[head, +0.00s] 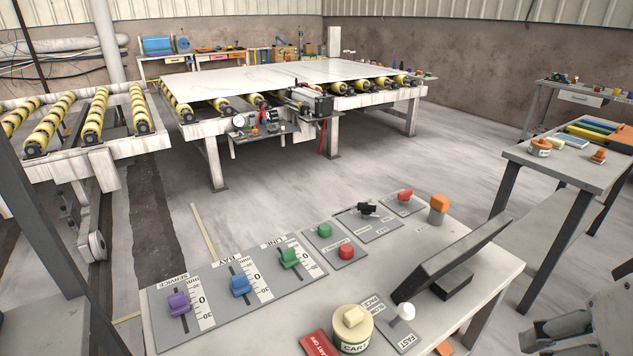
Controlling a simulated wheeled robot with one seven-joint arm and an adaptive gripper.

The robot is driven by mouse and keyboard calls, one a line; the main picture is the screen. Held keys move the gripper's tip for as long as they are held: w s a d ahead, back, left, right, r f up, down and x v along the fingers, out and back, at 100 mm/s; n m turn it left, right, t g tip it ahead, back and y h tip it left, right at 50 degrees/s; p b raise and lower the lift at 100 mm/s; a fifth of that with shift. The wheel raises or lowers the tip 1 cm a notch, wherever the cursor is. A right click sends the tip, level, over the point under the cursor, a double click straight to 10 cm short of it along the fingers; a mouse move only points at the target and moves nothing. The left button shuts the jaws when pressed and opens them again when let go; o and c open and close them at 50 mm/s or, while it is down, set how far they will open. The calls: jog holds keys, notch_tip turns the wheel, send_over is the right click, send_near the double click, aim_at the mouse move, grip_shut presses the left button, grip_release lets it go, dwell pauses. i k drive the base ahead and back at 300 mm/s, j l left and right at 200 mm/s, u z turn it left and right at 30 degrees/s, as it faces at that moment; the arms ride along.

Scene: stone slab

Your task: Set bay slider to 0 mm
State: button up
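The bay slider is the blue knob (240,286) in the middle of three slider panels on the control desk, in the head view. It stands in a dark slot beside a white mm scale (257,281) marked 0 and 30. The knob is near the 0 mark, but its raised shape hides the exact reading. The purple service slider (179,303) is to its left and the green line slider (289,258) to its right. Grey mechanical parts at the lower right edge look like my gripper (560,328), well away from the slider; its finger opening is unclear.
The desk (410,240) also carries green (324,230) and red (346,252) buttons, a dark tilted panel (452,258), a cream-topped round control (353,328) and a white-knobbed lever (405,311). A slab table (270,80) with rollers stands behind. Open floor lies between.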

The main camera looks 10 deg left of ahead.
aim_at(240, 286)
jog(key=u, duration=1.15)
